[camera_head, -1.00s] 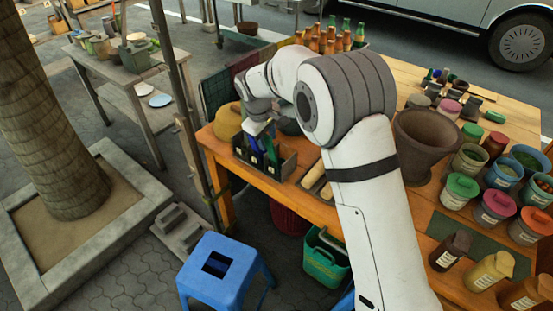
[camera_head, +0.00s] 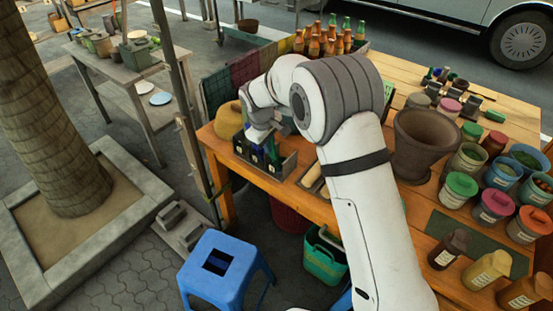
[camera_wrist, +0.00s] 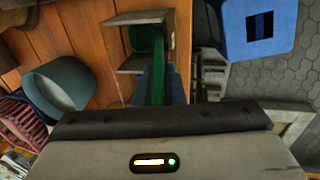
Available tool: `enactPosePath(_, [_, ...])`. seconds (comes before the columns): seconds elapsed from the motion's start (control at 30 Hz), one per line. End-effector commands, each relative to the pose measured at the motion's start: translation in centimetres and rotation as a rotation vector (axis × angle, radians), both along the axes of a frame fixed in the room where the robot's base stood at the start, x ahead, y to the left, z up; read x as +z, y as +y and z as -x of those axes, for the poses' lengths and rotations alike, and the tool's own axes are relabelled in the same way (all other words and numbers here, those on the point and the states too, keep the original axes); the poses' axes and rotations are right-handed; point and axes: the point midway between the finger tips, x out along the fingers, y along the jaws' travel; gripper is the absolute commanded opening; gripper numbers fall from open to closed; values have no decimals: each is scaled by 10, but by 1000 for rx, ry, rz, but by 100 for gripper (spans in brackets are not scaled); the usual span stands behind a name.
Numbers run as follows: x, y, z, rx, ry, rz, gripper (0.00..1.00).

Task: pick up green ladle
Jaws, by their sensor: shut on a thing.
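The green ladle (camera_wrist: 158,72) runs between the fingers of my gripper (camera_wrist: 162,88) in the wrist view, and the gripper is shut on it. A dark green rounded part of it shows inside a compartment of the grey rack (camera_wrist: 130,20). In the head view, my gripper (camera_head: 262,136) is low over the dark rack (camera_head: 287,166) at the table's left end. A bit of green (camera_head: 273,152) shows there below the gripper, beside something blue. Most of the ladle is hidden by the gripper and rack.
A yellowish rounded object (camera_head: 228,120) sits left of the rack. A large brown mortar (camera_head: 424,140) stands right of my arm, with several lidded jars beyond it. Rolling-pin-like sticks (camera_head: 312,175) lie right of the rack. A blue stool (camera_head: 225,268) stands on the floor in front.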

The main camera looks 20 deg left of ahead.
Motion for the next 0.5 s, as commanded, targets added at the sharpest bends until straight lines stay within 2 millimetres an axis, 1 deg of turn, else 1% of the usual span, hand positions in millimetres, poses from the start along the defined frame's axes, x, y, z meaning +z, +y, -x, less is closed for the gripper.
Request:
enactPosePath(0.37, [1, 0, 0, -1, 0, 0, 0])
enactPosePath(0.47, [4, 0, -1, -1, -1, -1, 0])
enactPosePath(0.5, [8, 0, -1, -2, -3, -1, 0])
